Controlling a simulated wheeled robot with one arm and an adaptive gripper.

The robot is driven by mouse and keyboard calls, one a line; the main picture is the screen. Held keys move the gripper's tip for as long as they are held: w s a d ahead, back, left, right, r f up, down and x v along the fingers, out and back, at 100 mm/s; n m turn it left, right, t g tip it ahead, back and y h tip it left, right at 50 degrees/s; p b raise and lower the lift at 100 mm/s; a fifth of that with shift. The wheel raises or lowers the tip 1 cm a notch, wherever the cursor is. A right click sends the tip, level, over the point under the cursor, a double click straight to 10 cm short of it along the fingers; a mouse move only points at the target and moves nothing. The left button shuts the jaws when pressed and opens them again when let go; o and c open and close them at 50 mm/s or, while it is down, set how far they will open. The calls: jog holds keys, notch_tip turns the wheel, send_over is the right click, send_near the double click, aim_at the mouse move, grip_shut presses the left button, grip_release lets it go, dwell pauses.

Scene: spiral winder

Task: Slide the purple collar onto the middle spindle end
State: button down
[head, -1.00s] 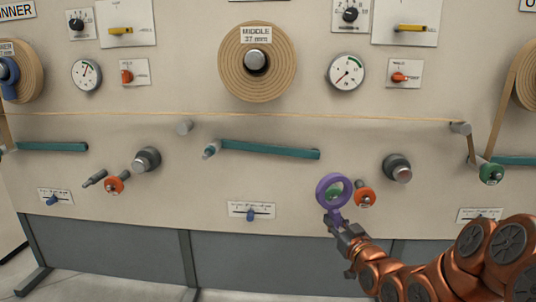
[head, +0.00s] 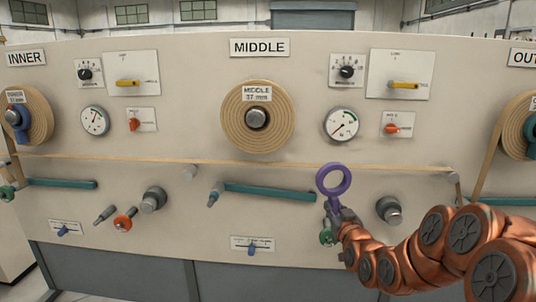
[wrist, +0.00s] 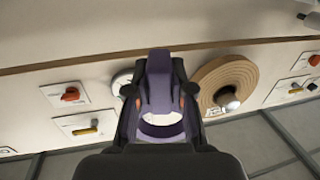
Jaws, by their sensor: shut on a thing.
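The purple collar (head: 333,180) is a ring with a short tab, held upright in front of the panel, right of and below the middle roll. My gripper (head: 340,212) is shut on the collar's tab. In the wrist view the collar (wrist: 160,80) sits between the two fingers (wrist: 160,100), its ring partly hidden. The middle spindle end (head: 256,118) is a bare metal stub at the centre of the tan middle roll (head: 235,130), under a "MIDDLE 37 mm" label. The collar is apart from it. The spindle end also shows in the wrist view (wrist: 227,101).
A tan strip (head: 130,160) runs across the panel below the roll. A teal bar (head: 270,191), a gauge (head: 341,124), an orange knob (head: 391,128) and a dark-collared metal knob (head: 389,210) are around the collar. Blue collars sit on the inner (head: 17,118) and outer (head: 531,128) spindles.

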jog(key=w+r+h+p, duration=0.1)
jog(key=w+r+p, duration=0.1)
jog(key=r+p, duration=0.6)
jog(key=w+a+r+m+h+p, duration=0.1)
jog(key=w+r+p, duration=0.1)
jog(key=r+p, duration=0.6)
notch_tip(320, 180, up, 3)
jog(key=shift+w+r+m, duration=0.15)
jog(key=shift+r+m, duration=0.05)
jog(key=shift+m, duration=0.1)
jog(key=shift+a, duration=0.15)
